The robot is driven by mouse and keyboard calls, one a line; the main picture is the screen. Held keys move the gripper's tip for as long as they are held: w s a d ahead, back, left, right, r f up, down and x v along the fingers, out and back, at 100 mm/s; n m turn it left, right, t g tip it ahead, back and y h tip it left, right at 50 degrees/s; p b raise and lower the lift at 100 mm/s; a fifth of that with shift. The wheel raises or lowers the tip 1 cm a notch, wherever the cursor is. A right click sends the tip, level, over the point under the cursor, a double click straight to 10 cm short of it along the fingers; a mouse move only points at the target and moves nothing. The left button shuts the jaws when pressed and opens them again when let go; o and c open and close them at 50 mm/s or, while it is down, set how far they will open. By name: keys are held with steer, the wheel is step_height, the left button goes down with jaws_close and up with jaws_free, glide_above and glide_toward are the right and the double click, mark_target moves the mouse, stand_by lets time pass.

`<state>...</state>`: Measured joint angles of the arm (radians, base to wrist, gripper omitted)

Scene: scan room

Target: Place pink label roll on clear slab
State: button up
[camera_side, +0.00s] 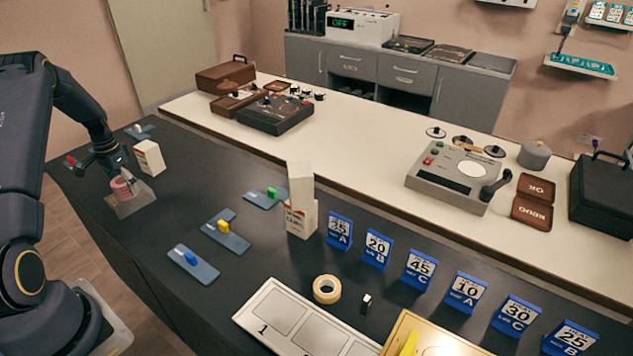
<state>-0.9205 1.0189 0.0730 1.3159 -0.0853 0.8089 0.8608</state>
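The pink label roll (121,188) is at the far left of the dark table, at the clear slab (131,205), a greyish see-through block. The roll appears to sit on top of the slab; I cannot tell whether it rests fully on it. My gripper (120,174) points down right at the roll, with its fingertips at the roll's upper part. The fingers are small and partly hidden, so I cannot tell whether they grip the roll or are open around it.
A white box (149,157) stands close behind the gripper. Blue-grey plates with yellow (228,236), blue (193,267) and green (265,198) pieces lie to the right. Stacked boxes (301,218), a tape roll (326,289) and several blue number signs (420,270) stand further right.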

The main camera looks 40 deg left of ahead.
steer(key=shift+r, duration=0.1)
step_height(320, 180, up, 12)
steer(key=w+d+r+t+y, duration=0.1)
steer(key=w+d+r, duration=0.1)
steer(key=d+r, duration=0.8)
steer(key=w+d+r+t, duration=0.15)
steer(key=d+r, duration=0.45)
steer(key=d, duration=0.7)
steer(key=s+d+m+t, duration=0.1)
steer(key=s+d, duration=0.5)
steer(key=d, duration=0.4)
steer(key=s+d+r+t+h, duration=0.1)
steer(key=s+d+t, duration=0.1)
steer(key=s+d, duration=0.5)
steer(key=shift+s+d+m, duration=0.2)
steer(key=shift+d+m, duration=0.2)
steer(key=shift+d, duration=1.1)
steer(key=shift+r, duration=0.1)
